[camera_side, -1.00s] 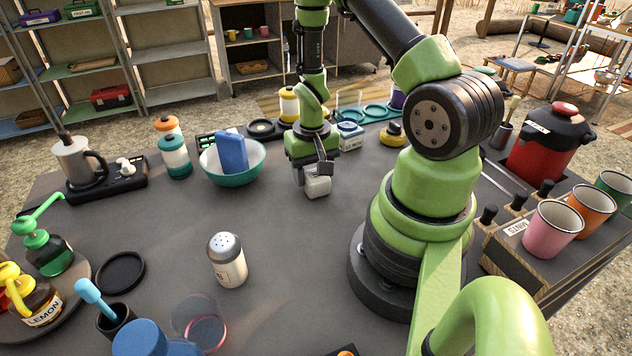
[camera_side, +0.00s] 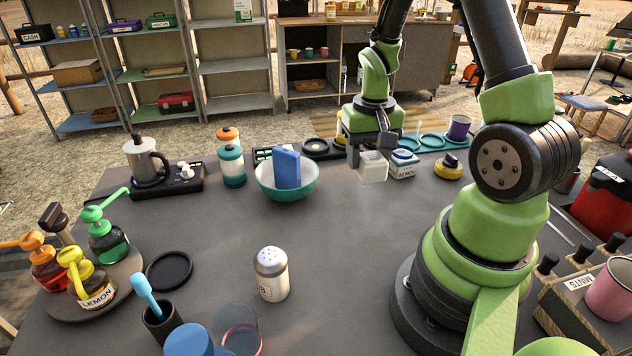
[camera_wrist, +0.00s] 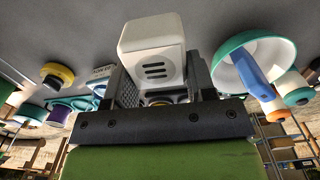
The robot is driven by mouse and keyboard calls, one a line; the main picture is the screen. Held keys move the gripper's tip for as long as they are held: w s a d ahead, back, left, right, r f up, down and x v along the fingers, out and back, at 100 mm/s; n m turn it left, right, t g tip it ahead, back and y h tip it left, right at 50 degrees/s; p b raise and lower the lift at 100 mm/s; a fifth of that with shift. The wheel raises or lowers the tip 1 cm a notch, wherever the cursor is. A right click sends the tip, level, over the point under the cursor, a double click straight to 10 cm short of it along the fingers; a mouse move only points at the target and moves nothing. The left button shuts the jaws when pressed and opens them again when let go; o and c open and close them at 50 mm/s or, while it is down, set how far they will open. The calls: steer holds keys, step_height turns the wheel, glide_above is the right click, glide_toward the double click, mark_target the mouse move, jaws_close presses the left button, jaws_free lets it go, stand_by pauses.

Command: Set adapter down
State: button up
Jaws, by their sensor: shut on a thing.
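The adapter is a white rounded block (camera_side: 372,168) with dark slots on one face, seen in the wrist view (camera_wrist: 152,52). My gripper (camera_side: 370,150) is shut on it, with one dark finger on each side, also in the wrist view (camera_wrist: 157,82). The gripper points down over the far part of the grey table (camera_side: 215,230). The adapter appears to hang a little above the table, though its underside is hard to judge. It is left of a small blue-and-white labelled box (camera_side: 404,165) and right of the teal bowl (camera_side: 270,184).
The bowl holds a blue upright item (camera_side: 287,166). A yellow-and-black round thing (camera_side: 448,168) stands right of the labelled box. Teal rings (camera_side: 430,140) and a purple cup (camera_side: 459,127) are behind. A shaker (camera_side: 271,274) stands nearer the camera. The table's middle is clear.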

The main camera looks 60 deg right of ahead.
mark_target(369, 151)
steer(key=shift+r, duration=0.7)
step_height(369, 151, up, 4)
steer(key=shift+r, duration=0.1)
steer(key=w+a+m, duration=0.2)
steer(key=w+m, duration=0.4)
steer(key=w, duration=0.6)
steer(key=w+a+m, duration=1.2)
steer(key=a, duration=0.3)
steer(key=f, duration=1)
steer(key=shift+s+d+f, duration=0.3)
steer(key=shift+d, duration=0.05)
steer(key=shift+f, duration=2.2)
